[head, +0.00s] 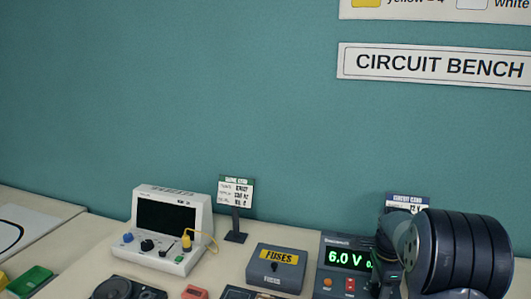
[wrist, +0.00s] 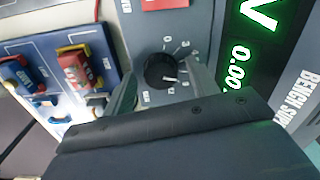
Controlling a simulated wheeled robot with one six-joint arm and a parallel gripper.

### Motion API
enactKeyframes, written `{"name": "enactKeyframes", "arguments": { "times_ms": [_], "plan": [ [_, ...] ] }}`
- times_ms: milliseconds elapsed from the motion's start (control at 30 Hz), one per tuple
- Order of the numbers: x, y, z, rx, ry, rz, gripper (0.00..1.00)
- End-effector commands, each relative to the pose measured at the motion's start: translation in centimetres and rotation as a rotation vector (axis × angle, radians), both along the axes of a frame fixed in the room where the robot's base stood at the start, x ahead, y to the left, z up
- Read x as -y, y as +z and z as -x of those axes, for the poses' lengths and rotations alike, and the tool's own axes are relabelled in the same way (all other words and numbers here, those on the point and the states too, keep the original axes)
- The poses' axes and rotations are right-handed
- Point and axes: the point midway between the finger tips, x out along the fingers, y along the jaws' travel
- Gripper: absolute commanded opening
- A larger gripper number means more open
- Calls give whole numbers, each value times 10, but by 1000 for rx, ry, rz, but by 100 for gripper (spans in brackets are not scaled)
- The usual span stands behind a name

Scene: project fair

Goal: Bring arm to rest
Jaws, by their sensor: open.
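My dark arm shows at the right of the head view, in front of the bench power supply (head: 333,244). Its green display reads 6.0 V in the head view; part of the display also shows in the wrist view (wrist: 262,20). In the wrist view my gripper (wrist: 164,87) is open, with its two fingertips apart on either side of the supply's black round knob (wrist: 160,71). The fingers hold nothing that I can see. Whether they touch the knob I cannot tell. The fingers are hidden in the head view.
In the wrist view a blue board (wrist: 60,50) with red and blue parts lies left of the supply. In the head view a white instrument (head: 170,225) and a grey FUSES box (head: 275,268) stand left of my arm.

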Motion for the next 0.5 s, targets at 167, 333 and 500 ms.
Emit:
{"name": "enactKeyframes", "arguments": {
  "times_ms": [167, 333, 500],
  "plan": [
    [0, -1, 0, 1, 142, 0, 55],
    [0, -1, 0, 2, 278, 1, 55],
    [0, -1, 0, 1, 413, 1, 55]
  ]
}}
